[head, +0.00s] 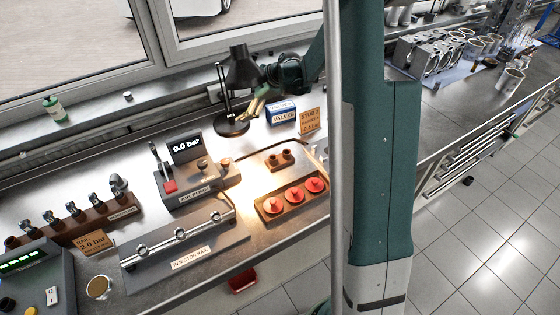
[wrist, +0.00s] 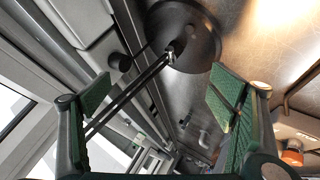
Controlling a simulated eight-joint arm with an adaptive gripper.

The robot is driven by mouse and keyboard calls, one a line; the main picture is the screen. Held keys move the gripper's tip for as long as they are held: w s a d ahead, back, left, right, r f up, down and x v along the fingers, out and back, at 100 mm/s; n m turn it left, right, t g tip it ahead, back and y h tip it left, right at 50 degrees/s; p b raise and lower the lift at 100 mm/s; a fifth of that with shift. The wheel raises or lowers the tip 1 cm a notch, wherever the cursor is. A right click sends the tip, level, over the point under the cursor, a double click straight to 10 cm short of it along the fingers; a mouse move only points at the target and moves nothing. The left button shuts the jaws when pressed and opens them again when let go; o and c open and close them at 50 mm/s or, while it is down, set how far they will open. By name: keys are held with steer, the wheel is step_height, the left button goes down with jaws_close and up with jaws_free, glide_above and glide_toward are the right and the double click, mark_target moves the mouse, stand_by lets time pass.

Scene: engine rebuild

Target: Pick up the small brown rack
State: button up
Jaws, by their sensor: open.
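Two brown holders show in the head view, and I cannot tell for certain which is the small brown rack. A long brown rack (head: 90,222) at the left holds several dark metal injectors upright. A small brown block (head: 279,166) with two dark brown round pieces lies right of centre, behind the brown tray of red caps. My gripper (head: 254,106) is beside the black desk lamp at the back of the bench, apart from both holders. In the wrist view my gripper (wrist: 165,95) is open and empty, its green-padded fingers wide apart, with the lamp beyond them.
The desk lamp (head: 234,126) stands close to my gripper. The air pump (head: 188,175) and injector rail (head: 187,245) fill the middle bench. The brown tray (head: 264,213) holds red caps. A blue valves box (head: 281,113) and a sign (head: 310,120) stand behind.

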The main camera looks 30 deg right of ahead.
stand_by(0.3)
steer(key=m+g+h+p, duration=0.6)
steer(key=m+p, duration=0.1)
steer(key=m, duration=0.5)
glide_above(282, 160)
steer(key=w, duration=0.1)
steer(key=shift+w+a+f, duration=0.1)
steer(key=shift+a+f, duration=0.25)
steer(key=shift+f, duration=0.2)
steer(key=shift+s+d+r+m+g, duration=0.15)
steer(key=shift+s+d+m+g, duration=0.1)
steer(key=shift+s+m+g, duration=0.25)
steer(key=shift+f, duration=1.35)
steer(key=shift+f, duration=2.6)
